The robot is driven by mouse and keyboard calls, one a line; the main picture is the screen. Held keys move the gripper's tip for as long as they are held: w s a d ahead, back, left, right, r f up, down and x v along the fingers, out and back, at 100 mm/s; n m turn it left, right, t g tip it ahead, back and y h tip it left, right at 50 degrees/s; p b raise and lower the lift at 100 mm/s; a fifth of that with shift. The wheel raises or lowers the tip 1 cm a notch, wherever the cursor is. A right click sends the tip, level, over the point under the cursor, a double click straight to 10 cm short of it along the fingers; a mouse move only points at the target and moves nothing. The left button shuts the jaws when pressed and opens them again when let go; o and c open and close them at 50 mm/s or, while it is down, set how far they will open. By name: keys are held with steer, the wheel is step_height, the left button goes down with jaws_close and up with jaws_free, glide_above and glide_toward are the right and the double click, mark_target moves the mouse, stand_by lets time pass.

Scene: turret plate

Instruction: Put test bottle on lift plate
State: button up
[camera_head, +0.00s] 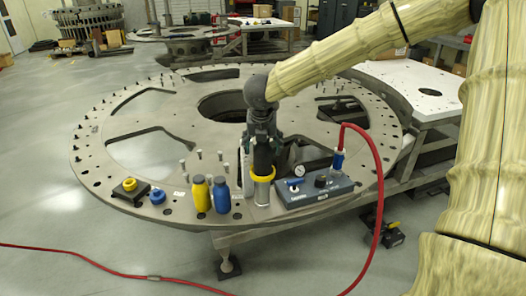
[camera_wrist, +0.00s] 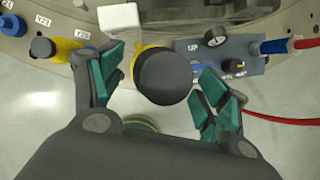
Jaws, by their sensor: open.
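A yellow bottle (camera_head: 201,196) and a blue bottle (camera_head: 221,196), both with dark caps, stand upright near the front rim of the turret plate (camera_head: 165,170). I cannot tell which thing is the test bottle. A dark cylinder (camera_head: 263,158) with a yellow collar and a silver lower part stands right of them; its round dark top shows large in the wrist view (camera_wrist: 163,76). My gripper (camera_head: 262,138) is over this cylinder, pointing down. In the wrist view its open green-padded fingers (camera_wrist: 160,80) lie either side of the dark top, with gaps. No separate lift plate can be made out.
A grey control box (camera_head: 312,190) with a gauge and levers sits just right of the cylinder, with a red hose (camera_head: 379,180) looping from it. Small yellow and blue knobs stand at the left rim.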

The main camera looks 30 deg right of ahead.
steer(key=b+v, duration=0.1)
steer(key=v, duration=0.8)
steer(key=shift+d+r, duration=0.1)
